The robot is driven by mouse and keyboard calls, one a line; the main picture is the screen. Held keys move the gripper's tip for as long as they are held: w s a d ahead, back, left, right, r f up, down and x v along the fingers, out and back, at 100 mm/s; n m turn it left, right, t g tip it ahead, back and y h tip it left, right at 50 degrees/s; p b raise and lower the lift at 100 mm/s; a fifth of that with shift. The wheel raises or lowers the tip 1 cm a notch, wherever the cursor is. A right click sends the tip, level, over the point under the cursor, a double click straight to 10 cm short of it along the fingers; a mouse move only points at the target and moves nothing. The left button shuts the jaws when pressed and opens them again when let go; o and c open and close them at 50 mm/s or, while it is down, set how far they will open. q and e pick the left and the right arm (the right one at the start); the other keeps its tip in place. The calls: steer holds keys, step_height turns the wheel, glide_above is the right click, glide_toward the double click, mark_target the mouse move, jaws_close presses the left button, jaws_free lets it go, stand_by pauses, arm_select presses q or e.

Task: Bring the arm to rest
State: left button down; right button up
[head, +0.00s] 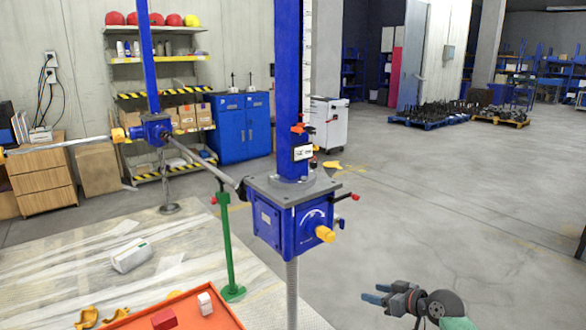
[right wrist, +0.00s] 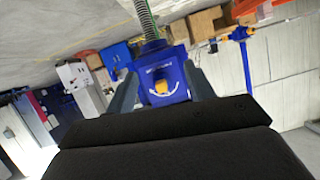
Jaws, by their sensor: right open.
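The jack has a blue gearbox, a yellow shaft cap (head: 325,234) and a tall blue column. In the right wrist view, two spread fingers (right wrist: 158,92) frame the blue gearbox (right wrist: 172,68) and its yellow cap (right wrist: 161,87), which lie beyond them. My left gripper is not in view.
A second blue jack (head: 152,130) stands farther left, joined by a grey shaft (head: 205,160). A green stand (head: 226,250) is beneath the shaft. An orange tray (head: 225,318) with a red block and a white block is at the bottom. The floor at right is clear.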

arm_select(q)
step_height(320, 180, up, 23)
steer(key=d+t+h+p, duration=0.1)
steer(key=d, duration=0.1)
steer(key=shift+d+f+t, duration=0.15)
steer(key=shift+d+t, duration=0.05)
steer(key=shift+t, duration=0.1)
arm_select(e)
steer(key=s+a+f+m+g+h, duration=0.1)
steer(key=s+f, duration=0.5)
steer(key=s, duration=0.9)
steer(key=s+a+f+m+g+h, duration=0.2)
steer(key=s+a+f+g+h, duration=0.1)
steer(key=s, duration=1.1)
steer(key=s+a+f+m+g+h, duration=0.1)
steer(key=s+a+f+g+h, duration=0.2)
steer(key=s+f, duration=0.7)
steer(key=s+a, duration=0.2)
steer(key=s, duration=0.3)
steer(key=shift+s+a+m+g, duration=0.3)
steer(key=shift+a+g, duration=0.1)
